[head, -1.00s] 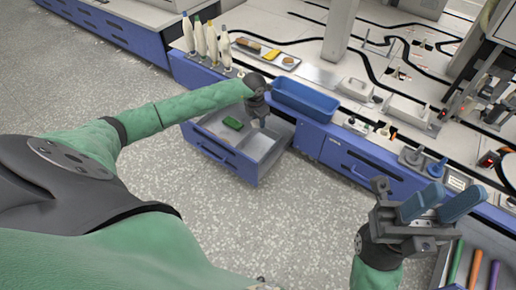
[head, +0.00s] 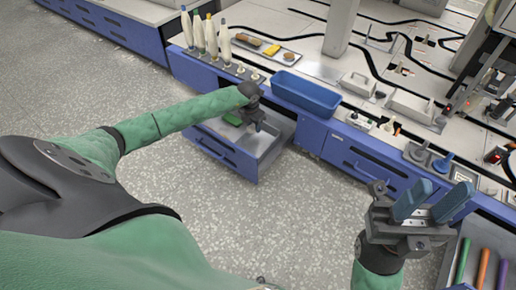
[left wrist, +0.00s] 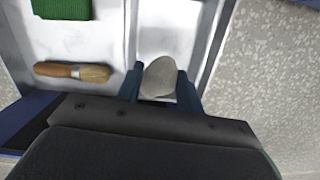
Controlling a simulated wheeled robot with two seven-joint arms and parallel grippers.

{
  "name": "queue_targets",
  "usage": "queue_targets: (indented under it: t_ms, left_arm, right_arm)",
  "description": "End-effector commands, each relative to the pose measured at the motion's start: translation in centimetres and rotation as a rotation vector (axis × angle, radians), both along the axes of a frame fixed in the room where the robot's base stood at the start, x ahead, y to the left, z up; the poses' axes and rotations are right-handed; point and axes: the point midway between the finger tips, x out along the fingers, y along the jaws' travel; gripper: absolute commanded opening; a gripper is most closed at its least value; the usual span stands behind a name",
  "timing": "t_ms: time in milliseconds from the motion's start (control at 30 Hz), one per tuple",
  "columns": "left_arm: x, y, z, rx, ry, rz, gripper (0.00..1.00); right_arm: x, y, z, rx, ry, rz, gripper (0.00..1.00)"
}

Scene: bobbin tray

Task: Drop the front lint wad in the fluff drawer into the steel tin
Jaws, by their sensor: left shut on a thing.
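The lint wad (left wrist: 158,77) is a rounded grey-beige lump in the left wrist view. My left gripper (left wrist: 160,88) is shut on it, one blue finger on each side. In the head view my left gripper (head: 258,122) is over the right part of the open fluff drawer (head: 228,152), a grey tray with a blue front. The wad's height above the drawer floor is hard to tell. My right gripper (head: 432,203) is open and empty, blue fingers apart, away at the right. I cannot pick out the steel tin with certainty.
The drawer also holds a green pad (left wrist: 62,8) and a wooden-handled brush (left wrist: 72,72). On the counter are a blue bin (head: 305,95), several pale bobbins (head: 212,38) and a shallow metal tray (head: 291,62) with small items. The speckled floor (head: 290,215) is clear.

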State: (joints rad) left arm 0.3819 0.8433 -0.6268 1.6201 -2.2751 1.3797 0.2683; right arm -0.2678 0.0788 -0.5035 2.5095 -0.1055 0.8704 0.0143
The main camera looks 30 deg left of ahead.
Motion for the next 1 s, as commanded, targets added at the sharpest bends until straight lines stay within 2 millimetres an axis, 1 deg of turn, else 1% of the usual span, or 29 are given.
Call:
queue_targets:
  t_ms: [67, 333, 367, 400, 467, 800, 867, 1000]
  left_arm:
    - [0.0, 0.0, -0.4, 0.000, 0.000, 0.000, 0.16]
    - [0.0, 0.0, -0.4, 0.000, 0.000, 0.000, 0.16]
    - [0.0, 0.0, -0.4, 0.000, 0.000, 0.000, 0.42]
    - [0.0, 0.0, -0.4, 0.000, 0.000, 0.000, 0.50]
    - [0.0, 0.0, -0.4, 0.000, 0.000, -0.001, 0.62]
    - [0.0, 0.0, -0.2, 0.001, 0.000, -0.001, 0.62]
    - [0.0, 0.0, 0.1, 0.001, 0.000, -0.001, 0.62]
    - [-0.1, 0.1, 1.4, 0.002, -0.001, -0.002, 0.62]
  right_arm:
    - [0.0, 0.1, -0.3, -0.006, -0.001, -0.001, 0.36]
    - [0.0, 0.1, -0.3, -0.017, -0.009, 0.001, 0.36]
    - [0.0, 0.1, -0.2, -0.018, -0.010, 0.001, 0.36]
    - [0.0, 0.1, -0.2, -0.017, -0.011, 0.001, 0.36]
    - [0.0, 0.1, -0.2, -0.017, -0.011, 0.001, 0.36]
    - [0.0, 0.0, 0.1, -0.002, -0.011, -0.003, 0.36]
    - [0.0, 0.0, 0.2, 0.001, -0.011, -0.003, 0.36]
    - [0.0, -0.1, 0.7, 0.006, -0.010, -0.001, 0.36]
